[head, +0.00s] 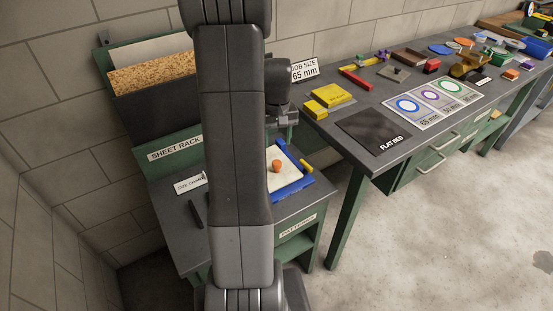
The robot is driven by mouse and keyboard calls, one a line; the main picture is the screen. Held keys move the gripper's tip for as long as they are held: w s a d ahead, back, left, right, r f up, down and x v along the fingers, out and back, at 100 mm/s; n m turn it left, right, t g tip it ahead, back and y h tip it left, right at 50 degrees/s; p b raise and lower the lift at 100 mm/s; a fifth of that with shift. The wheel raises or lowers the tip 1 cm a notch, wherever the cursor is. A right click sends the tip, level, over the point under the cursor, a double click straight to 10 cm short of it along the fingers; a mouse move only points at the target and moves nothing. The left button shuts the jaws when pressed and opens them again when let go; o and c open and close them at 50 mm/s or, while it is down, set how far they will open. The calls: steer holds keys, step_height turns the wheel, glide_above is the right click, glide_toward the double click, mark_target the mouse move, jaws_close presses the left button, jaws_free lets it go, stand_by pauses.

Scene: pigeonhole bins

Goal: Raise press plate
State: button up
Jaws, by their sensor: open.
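A white plate (286,183) with an orange knob (276,167) lies in a blue frame (300,182) on the low green bench, partly hidden behind my arm. It may be the press plate, but no label on it is readable. My gripper (287,124) is partly hidden by my arm. It is above and behind the blue frame in the picture, near the left end of the long workbench. It is open, and nothing shows between its fingers. A yellow piece (306,166) is at the frame's right edge.
The long workbench (405,98) at right holds yellow blocks (332,95), a black flat bed (375,131), size cards (430,103) and several small tools. A sheet rack (150,95) stands at left against the wall. The floor (420,235) at right is clear.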

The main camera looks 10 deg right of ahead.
mark_target(277, 162)
step_height(277, 162, down, 9)
steer(key=shift+f, duration=0.1)
stand_by(0.3)
jaws_close()
